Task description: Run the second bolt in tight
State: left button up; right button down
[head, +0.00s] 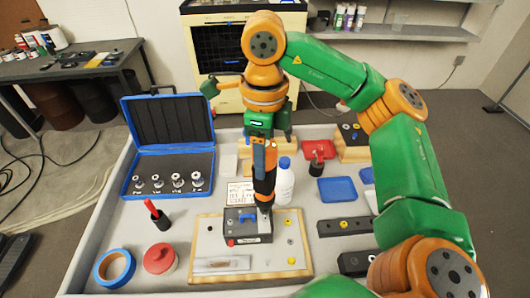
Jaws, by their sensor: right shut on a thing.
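My right gripper (265,137) is shut on a driver tool (264,184) with an orange and black body. The driver points down, and its tip is at the right part of the dark grey block (235,226). The block sits on the light wooden board (210,248) and has a pale label on its front. I cannot make out either bolt; the driver and the small size hide the contact at the tip. My left gripper is not in view.
A white bottle (285,184) stands close behind the driver. An open blue case (127,186) holds several metal bits at left. Blue tape (101,272), a red round container (160,259) and a red-handled tool (152,209) stand front left. Blue (337,189) and red (322,147) trays lie right.

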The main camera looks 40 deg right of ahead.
jog(key=shift+s+f+b, duration=0.1)
jog(key=shift+f+b, duration=0.65)
jog(key=shift+f, duration=0.15)
dwell(2.3)
jog(key=shift+r+p, duration=1.8)
jog(key=shift+p, duration=0.15)
notch_tip(320, 180, up, 6)
jog(key=p, duration=0.5)
jog(key=shift+f, duration=0.25)
